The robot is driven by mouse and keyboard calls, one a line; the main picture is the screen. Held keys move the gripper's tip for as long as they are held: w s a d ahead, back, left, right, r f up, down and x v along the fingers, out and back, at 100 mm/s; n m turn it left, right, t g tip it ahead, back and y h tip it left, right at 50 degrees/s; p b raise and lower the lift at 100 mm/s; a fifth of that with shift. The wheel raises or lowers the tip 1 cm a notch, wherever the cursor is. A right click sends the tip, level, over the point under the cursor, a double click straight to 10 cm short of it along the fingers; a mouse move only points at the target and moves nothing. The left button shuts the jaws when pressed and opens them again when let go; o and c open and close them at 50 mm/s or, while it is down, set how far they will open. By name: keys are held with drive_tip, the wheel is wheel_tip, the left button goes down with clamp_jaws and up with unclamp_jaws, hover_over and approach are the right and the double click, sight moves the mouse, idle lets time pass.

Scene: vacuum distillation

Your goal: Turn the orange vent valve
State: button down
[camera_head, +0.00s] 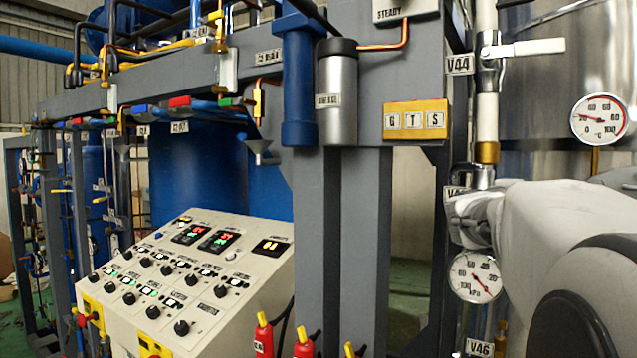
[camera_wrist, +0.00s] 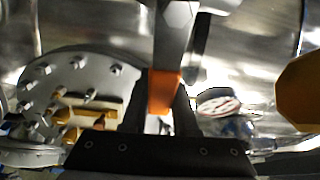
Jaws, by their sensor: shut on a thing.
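The orange vent valve (camera_wrist: 163,92) shows in the wrist view as an orange handle at the lower end of a grey metal piece. My gripper (camera_wrist: 162,105) has its dark fingers on either side of the orange handle and is shut on it. In the head view my pale arm comes in from the right and covers the area below the V44 label (camera_head: 459,65). I cannot make out the orange handle or my fingertips there.
A round pressure gauge (camera_head: 475,276) sits just below my arm, above a V46 label (camera_head: 479,348). A temperature gauge (camera_head: 599,119) is at the upper right. A white lever (camera_head: 525,48) sticks out beside V44. A bolted round flange (camera_wrist: 70,95) is left of my fingers.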

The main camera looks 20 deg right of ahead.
drive_tip(key=shift+f+m, duration=0.5)
drive_tip(key=c, duration=0.7)
unclamp_jaws()
drive_tip(key=b+v, duration=0.1)
drive_tip(key=v, duration=0.7)
drive_tip(key=b+v, duration=0.1)
drive_tip(key=v, duration=0.8)
drive_tip(key=shift+s+a+r, duration=0.15)
drive_tip(key=shift+a+r, duration=0.05)
drive_tip(key=shift+r, duration=0.05)
